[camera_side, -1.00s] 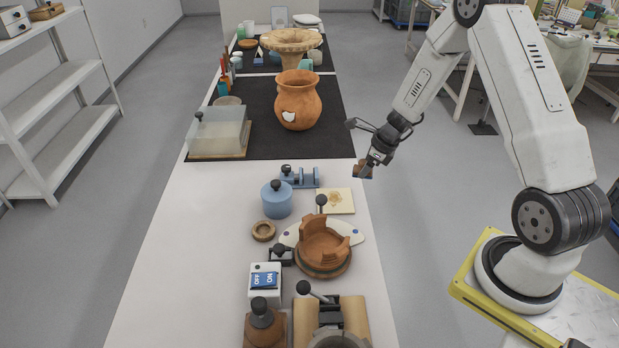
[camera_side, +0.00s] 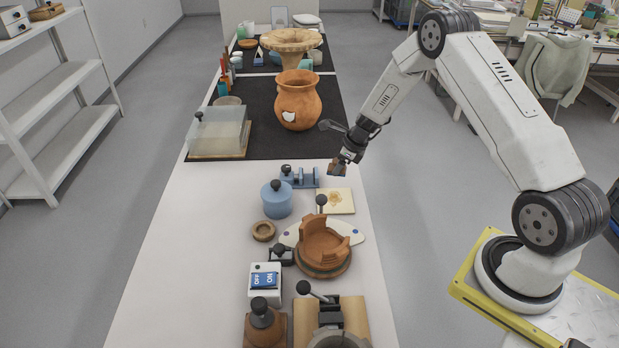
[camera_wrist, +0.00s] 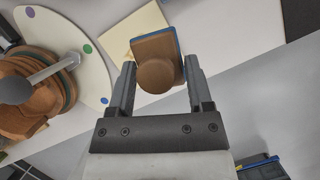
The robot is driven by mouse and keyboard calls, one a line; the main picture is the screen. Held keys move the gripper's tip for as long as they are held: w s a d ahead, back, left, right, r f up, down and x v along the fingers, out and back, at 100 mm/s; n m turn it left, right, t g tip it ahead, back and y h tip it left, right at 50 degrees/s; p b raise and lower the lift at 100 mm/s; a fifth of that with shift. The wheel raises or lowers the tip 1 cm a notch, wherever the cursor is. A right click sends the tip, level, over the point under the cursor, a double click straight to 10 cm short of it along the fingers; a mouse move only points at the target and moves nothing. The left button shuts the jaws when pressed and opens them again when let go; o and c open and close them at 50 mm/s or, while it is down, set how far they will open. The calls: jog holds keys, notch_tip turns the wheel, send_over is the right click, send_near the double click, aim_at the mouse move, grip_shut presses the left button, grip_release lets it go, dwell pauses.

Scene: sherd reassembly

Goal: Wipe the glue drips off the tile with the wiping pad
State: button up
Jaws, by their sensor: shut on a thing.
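The tile (camera_side: 341,201) is a cream square lying flat near the right edge of the table, with an amber glue patch (camera_side: 337,198) on its face. In the side view my gripper (camera_side: 342,163) holds the pad (camera_side: 335,171) in the air above and behind the tile.
A small black-knobbed post (camera_side: 321,202) stands at the tile's left edge. A blue clamp-like fixture (camera_side: 300,178) and a blue lidded jar (camera_side: 277,200) are left of it. A terracotta piece on a round stand (camera_side: 324,250) and a white palette (camera_side: 353,232) are in front.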

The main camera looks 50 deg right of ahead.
aim_at(332, 191)
jog(key=shift+w+f, duration=0.15)
jog(key=shift+w, duration=0.15)
jog(key=shift+f, duration=0.1)
jog(key=shift+a+f, duration=0.1)
jog(key=shift+f, duration=3.95)
jog(key=shift+s+a+r, duration=0.1)
jog(key=shift+s+a, duration=0.2)
jog(key=shift+s, duration=0.05)
jog(key=shift+c, duration=0.5)
jog(key=shift+s+a, duration=2.35)
jog(key=shift+s, duration=0.05)
jog(key=shift+w+d, duration=2.8)
jog(key=shift+a+r, duration=0.1)
jog(key=shift+r, duration=3.95)
jog(key=shift+s, duration=0.15)
